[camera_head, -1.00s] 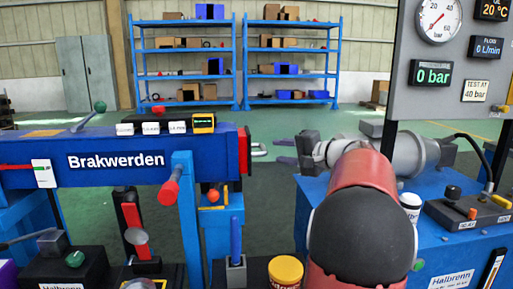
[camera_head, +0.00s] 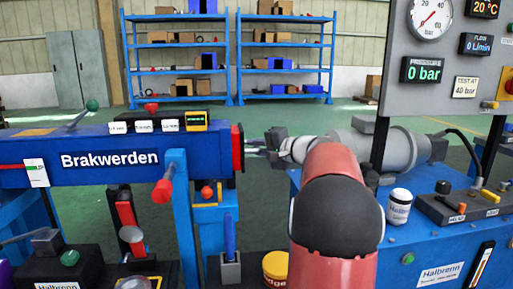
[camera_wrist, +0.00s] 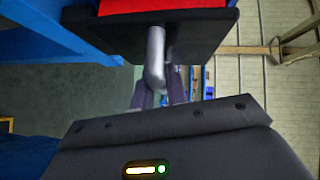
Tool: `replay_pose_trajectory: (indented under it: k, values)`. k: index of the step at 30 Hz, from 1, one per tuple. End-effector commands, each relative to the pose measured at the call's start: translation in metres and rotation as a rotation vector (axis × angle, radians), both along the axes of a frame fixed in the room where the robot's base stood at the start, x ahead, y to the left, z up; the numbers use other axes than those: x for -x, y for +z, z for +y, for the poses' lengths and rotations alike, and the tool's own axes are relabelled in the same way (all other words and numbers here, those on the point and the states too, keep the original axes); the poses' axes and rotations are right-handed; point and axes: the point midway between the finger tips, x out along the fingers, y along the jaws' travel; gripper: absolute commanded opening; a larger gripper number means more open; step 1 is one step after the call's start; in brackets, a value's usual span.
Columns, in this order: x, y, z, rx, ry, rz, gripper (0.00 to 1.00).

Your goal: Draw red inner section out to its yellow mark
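The blue boom (camera_head: 110,158) marked "Brakwerden" lies level across the left of the head view. The red end of its inner section (camera_head: 237,150) shows at its right end. In the wrist view, red (camera_wrist: 150,5) shows at the top above a dark plate, with a bent grey metal handle (camera_wrist: 156,62) coming off it. My gripper (camera_head: 257,146) is just right of the red end. Its purple-grey fingers (camera_wrist: 161,92) lie on either side of the handle's end in the wrist view. I cannot tell whether they are clamped on it. No yellow mark on the red section shows.
A blue bench (camera_head: 430,225) with a grey gauge panel (camera_head: 462,75) stands at the right. A white jar (camera_head: 399,207) stands on it near my arm. A blue post with a red-tipped handle (camera_head: 163,191) stands before the boom. Shelves (camera_head: 232,60) stand far behind.

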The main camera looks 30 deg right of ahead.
Motion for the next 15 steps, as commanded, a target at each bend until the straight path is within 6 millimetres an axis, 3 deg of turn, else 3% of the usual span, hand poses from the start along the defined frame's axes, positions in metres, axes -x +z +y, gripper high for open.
replay_pose_trajectory:
  k: [3,11,15]
  values:
    - [0.000,0.000,0.000,0.000,0.000,0.000,0.00]
    - [0.001,0.000,-0.001,0.000,0.000,0.001,0.00]
    - [0.007,-0.001,-0.015,0.000,-0.004,-0.001,0.00]
